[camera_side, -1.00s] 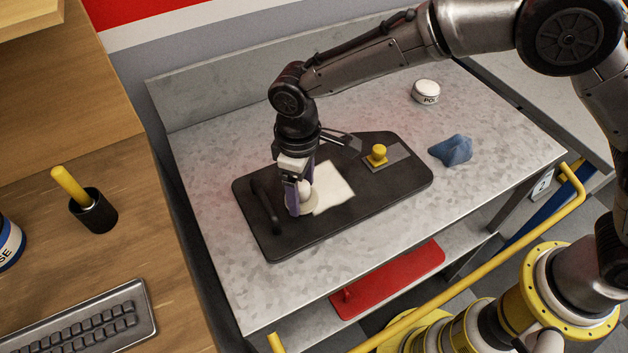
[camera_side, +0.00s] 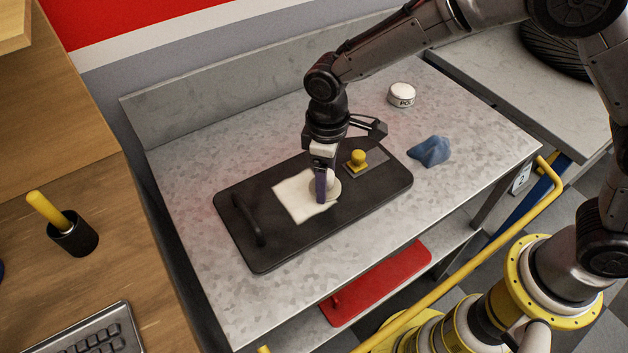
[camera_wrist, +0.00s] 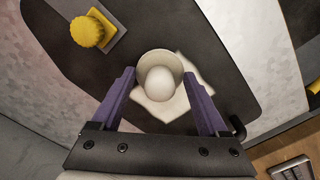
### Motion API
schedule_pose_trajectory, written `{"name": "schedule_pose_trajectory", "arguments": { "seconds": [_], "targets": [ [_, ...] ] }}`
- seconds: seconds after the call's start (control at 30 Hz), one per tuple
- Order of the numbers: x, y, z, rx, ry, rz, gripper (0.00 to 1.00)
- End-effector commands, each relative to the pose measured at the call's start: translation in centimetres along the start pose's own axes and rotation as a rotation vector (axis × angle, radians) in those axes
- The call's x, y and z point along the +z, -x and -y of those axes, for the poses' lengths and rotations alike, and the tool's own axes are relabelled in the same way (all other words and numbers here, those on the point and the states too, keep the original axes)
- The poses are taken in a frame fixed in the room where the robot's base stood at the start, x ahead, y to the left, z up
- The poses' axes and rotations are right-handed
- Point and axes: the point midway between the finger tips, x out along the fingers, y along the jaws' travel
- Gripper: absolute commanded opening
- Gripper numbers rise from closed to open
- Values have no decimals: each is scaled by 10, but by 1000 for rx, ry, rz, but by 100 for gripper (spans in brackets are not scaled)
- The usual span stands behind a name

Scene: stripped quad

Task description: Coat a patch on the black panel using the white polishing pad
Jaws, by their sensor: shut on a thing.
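The black panel (camera_side: 283,245) lies flat on the metal bench, with a black handle (camera_side: 248,218) at its left end. A cream-white patch (camera_side: 296,196) covers part of its middle and also shows in the wrist view (camera_wrist: 152,110). My gripper (camera_side: 323,195) points down at the right end of the patch. It is shut on the white polishing pad (camera_side: 333,188), a round disc with a rounded knob. In the wrist view, the knob (camera_wrist: 160,83) sits between the two purple fingers. The pad appears to rest on the panel; its underside is hidden.
A yellow knob (camera_side: 357,159) on a grey plate stands on the panel just right of the pad. A blue cloth (camera_side: 430,151) and a white tin (camera_side: 401,94) lie beyond the panel. A yellow rail (camera_side: 490,240) runs along the front.

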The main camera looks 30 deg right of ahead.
Motion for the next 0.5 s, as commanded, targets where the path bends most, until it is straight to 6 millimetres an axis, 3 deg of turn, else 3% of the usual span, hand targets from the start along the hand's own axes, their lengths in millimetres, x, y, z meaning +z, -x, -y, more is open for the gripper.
{"name": "schedule_pose_trajectory", "arguments": {
  "seconds": [0.17,0.23,0.5],
  "targets": [
    [6,5,-7,0,0,0,33],
    [6,22,-7,1,0,-4,33],
    [6,45,-7,1,0,-3,33]
  ]
}}
